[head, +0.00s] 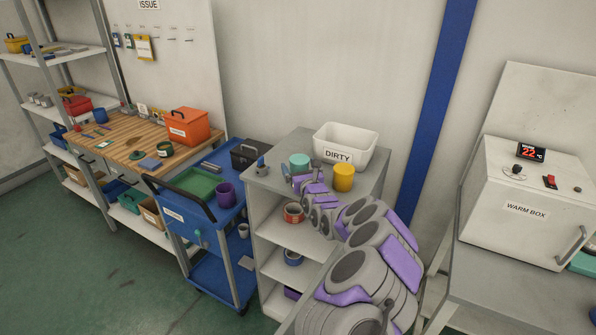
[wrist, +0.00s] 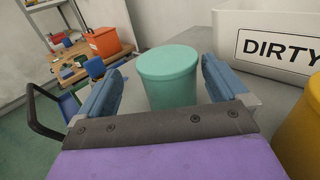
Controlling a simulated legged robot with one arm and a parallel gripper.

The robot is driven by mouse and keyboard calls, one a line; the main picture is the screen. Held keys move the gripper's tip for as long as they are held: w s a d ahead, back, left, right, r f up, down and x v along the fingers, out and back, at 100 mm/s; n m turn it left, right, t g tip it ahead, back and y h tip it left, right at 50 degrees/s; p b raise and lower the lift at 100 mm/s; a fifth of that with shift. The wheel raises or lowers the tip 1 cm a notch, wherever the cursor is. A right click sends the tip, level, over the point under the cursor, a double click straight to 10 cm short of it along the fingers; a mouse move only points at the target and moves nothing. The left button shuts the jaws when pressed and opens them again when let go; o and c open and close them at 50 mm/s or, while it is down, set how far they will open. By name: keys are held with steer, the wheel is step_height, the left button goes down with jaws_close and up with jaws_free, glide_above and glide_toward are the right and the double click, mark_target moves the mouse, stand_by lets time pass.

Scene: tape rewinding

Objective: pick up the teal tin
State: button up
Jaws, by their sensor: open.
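The teal tin (head: 300,162) stands upright on the grey shelf top, in front of the white DIRTY bin. In the wrist view the teal tin (wrist: 168,80) sits between my two blue finger pads, with its lower part hidden by the gripper body. My gripper (wrist: 168,88) is open around the tin, with gaps showing on both sides of it. In the head view my grey and purple arm reaches up to the shelf top, and the gripper (head: 288,170) is small and partly hidden there.
A yellow tin (head: 344,177) stands to the right of the teal tin, close to my gripper. The DIRTY bin (head: 357,150) is behind. A blue cart (head: 190,230) with a purple cup is at the left, and a warm box (head: 522,215) at the right.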

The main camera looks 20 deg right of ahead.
mark_target(300, 160)
steer(key=w+d, duration=0.2)
steer(key=w+d+b, duration=0.1)
steer(key=d, duration=0.1)
steer(key=shift+w+f, duration=0.1)
steer(key=shift+f, duration=0.15)
steer(key=shift+w+a, duration=0.1)
steer(key=shift+w, duration=0.2)
steer(key=shift+w+a+r, duration=0.1)
steer(key=shift+w+a, duration=0.05)
steer(key=shift+a, duration=0.45)
steer(key=shift+w+a+r, duration=0.1)
steer(key=shift+a, duration=0.5)
steer(key=shift+d+f, duration=0.1)
steer(key=shift+d, duration=0.9)
steer(key=c, duration=0.5)
steer(key=shift+c, duration=0.8)
steer(key=shift+a, duration=0.7)
steer(key=c, duration=0.5)
